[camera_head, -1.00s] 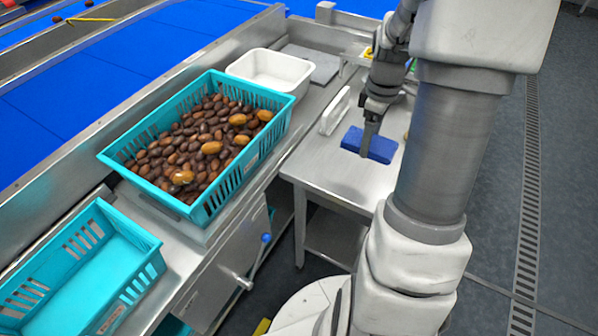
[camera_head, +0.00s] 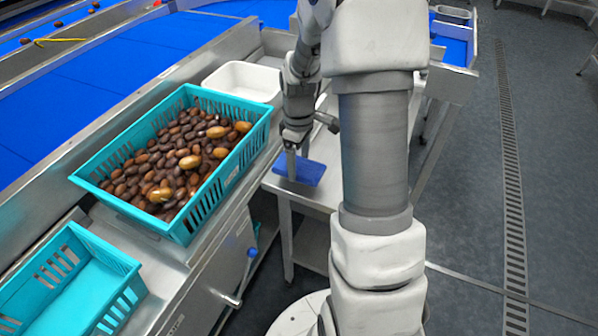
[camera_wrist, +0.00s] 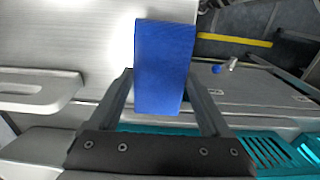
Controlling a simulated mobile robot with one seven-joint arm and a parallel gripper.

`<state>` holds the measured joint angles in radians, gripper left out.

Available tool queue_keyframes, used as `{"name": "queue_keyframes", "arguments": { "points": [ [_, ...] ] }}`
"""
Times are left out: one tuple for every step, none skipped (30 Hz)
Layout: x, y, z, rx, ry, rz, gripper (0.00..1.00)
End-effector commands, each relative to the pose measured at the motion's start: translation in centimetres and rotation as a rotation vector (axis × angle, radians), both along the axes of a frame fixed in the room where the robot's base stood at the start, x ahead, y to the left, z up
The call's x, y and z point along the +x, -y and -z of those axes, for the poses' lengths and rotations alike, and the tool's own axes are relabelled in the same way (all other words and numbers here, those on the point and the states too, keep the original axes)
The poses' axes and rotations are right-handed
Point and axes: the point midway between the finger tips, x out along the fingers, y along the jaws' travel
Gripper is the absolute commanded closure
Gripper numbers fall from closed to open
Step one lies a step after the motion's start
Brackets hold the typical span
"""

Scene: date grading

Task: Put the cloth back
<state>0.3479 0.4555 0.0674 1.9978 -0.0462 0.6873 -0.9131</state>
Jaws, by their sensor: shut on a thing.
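The cloth (camera_head: 309,173) is a blue, flat, oblong pad at the near left part of the steel side table (camera_head: 274,183). My gripper (camera_head: 291,172) points down and is shut on the cloth. In the wrist view the cloth (camera_wrist: 164,62) sits between the two fingers of my gripper (camera_wrist: 163,98) and reaches out past their tips. I cannot tell whether its underside touches the table or hangs just above it. My arm hides part of the table behind the cloth.
A teal crate (camera_head: 88,178) of brown dates stands left of the table, and an empty teal crate (camera_head: 125,262) is nearer. A white tub (camera_head: 243,78) stands behind. Floor at right is clear.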

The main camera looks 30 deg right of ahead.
Motion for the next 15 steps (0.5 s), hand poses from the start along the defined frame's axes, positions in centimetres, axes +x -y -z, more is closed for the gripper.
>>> {"name": "queue_keyframes", "arguments": {
  "points": [
    [-0.1, 0.0, 1.0, 0.001, -0.003, 0.000, 0.71],
    [-0.1, 0.0, 1.5, 0.001, -0.005, 0.000, 0.71],
    [-0.1, 0.0, 2.1, 0.001, -0.005, -0.001, 0.71],
    [-0.1, 0.0, 2.6, 0.001, -0.004, -0.001, 0.71],
    [-0.1, 0.0, 3.0, 0.001, -0.005, -0.001, 0.71],
    [-0.1, 0.0, 3.4, 0.001, -0.004, -0.001, 0.71],
    [-0.1, 0.0, 3.5, 0.000, -0.003, -0.001, 0.71],
    [-0.1, 0.0, 3.5, 0.001, -0.002, -0.001, 0.71],
    [0.0, 0.0, 3.5, 0.000, -0.001, -0.001, 0.71],
    [0.0, 0.0, 3.4, -0.001, -0.001, -0.001, 0.71],
    [0.0, 0.0, 3.4, 0.000, -0.001, -0.001, 0.71],
    [0.0, 0.0, 3.4, 0.000, -0.001, -0.001, 0.71],
    [-0.1, 0.0, 3.4, 0.000, -0.001, -0.001, 0.71],
    [-0.1, 0.0, 3.4, 0.000, -0.001, -0.001, 0.71],
    [-0.1, 0.0, 3.5, 0.000, -0.001, -0.001, 0.71]
  ]
}}
